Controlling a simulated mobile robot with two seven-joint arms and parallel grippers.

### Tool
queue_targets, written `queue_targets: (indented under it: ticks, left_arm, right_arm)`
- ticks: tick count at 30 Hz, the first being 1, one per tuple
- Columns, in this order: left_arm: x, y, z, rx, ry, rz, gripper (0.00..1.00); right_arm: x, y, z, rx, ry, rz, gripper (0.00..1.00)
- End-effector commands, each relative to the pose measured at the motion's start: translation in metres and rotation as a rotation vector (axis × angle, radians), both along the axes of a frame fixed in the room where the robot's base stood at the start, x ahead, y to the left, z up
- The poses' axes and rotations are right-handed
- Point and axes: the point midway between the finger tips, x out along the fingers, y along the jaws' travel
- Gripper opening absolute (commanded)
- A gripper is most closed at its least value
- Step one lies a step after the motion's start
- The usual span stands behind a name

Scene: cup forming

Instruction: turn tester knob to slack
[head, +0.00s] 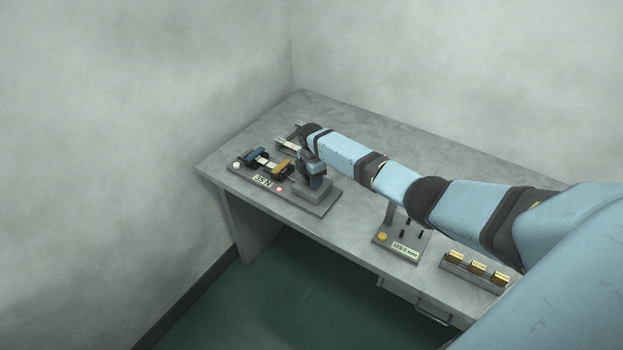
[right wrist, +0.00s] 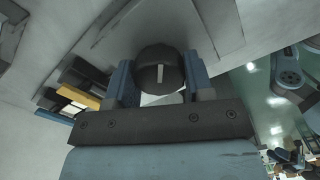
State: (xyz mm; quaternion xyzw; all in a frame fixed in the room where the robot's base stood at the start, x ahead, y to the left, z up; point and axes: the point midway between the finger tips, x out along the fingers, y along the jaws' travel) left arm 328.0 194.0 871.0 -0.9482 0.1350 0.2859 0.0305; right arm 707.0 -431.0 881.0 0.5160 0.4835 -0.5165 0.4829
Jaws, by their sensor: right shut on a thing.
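The tester is a long grey base (head: 318,209) on the left part of the table, with a blue clamp (head: 257,155) and a yellow clamp (head: 281,166) on it. A display (head: 263,180) and a red light (head: 279,189) show on its front. The tester knob (right wrist: 157,68) is round and dark with a pale line running nearly up and down in the right wrist view. My right gripper (right wrist: 160,85) is shut on the knob, one finger on each side; in the head view the gripper (head: 313,180) hides the knob. My left gripper is not in view.
A grey device with a yellow button (head: 383,236) and slots stands right of the tester. A rack (head: 468,270) with several yellow-labelled pieces is further right, under my arm. A small grey item (head: 288,142) lies behind the tester. Walls stand close on the left and back.

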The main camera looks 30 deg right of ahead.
Motion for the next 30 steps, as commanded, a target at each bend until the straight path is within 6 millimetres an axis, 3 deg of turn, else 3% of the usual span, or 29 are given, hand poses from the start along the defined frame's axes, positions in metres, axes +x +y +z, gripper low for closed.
queue_targets:
  ticks: [15,30]
  left_arm:
    - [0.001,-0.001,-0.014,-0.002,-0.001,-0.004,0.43]
    - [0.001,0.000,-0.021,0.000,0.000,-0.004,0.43]
  right_arm:
    - [0.001,0.000,0.001,-0.001,-0.004,0.461,0.24]
    - [0.000,-0.001,0.002,-0.001,-0.004,0.682,0.24]
